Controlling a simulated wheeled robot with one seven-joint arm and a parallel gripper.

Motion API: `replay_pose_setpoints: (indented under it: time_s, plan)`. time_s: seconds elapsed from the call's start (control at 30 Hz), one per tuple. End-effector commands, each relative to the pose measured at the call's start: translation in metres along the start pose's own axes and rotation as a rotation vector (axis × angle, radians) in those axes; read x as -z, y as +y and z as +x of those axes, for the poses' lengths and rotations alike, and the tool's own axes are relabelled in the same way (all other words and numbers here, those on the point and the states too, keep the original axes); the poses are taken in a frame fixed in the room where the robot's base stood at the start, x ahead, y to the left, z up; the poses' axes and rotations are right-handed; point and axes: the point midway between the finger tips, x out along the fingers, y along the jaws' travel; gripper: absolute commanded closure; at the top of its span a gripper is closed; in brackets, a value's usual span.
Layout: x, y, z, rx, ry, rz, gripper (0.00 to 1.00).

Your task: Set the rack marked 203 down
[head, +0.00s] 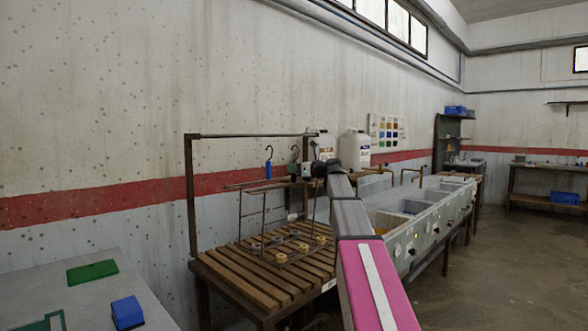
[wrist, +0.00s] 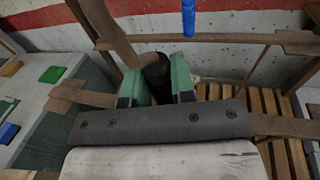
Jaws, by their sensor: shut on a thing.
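A brown wire rack (head: 264,222) with two top hooks is over the slatted bench (head: 222,275) in the head view. I cannot read its number or tell whether its bottom touches the slats. One hook has a blue sleeve (head: 268,170), also seen in the wrist view (wrist: 188,18). My gripper (head: 295,170) is at the rack's other hook. In the wrist view its green fingers (wrist: 159,82) are shut on that hook's black sleeve (wrist: 157,72). The hook tops show below the overhead rail (head: 250,135). Several grey and yellow rings show low in the rack.
A grey table (head: 130,285) with green and blue blocks stands at the left. White jugs (head: 354,147) stand behind my arm. A row of tanks (head: 415,222) runs back to the right of the bench. Open floor lies further right.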

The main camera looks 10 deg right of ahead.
Motion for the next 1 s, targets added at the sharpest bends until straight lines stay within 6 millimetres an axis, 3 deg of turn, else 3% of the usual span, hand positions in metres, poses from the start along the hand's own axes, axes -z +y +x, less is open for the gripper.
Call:
replay_pose_setpoints:
  time_s: [0.83, 0.87, 0.9, 0.93, 1.0]
  plan:
    - [0.0066, -0.0001, 0.0002, 0.000, -0.002, 0.001, 1.00]
    - [0.0065, -0.0002, 0.0003, 0.000, -0.002, 0.001, 0.70]
    - [0.0064, -0.0001, 0.0002, 0.000, -0.001, 0.001, 0.57]
    - [0.0065, -0.0001, 0.0002, 0.000, -0.001, 0.001, 0.47]
    - [0.0066, -0.0001, 0.0003, 0.000, -0.001, 0.001, 0.47]
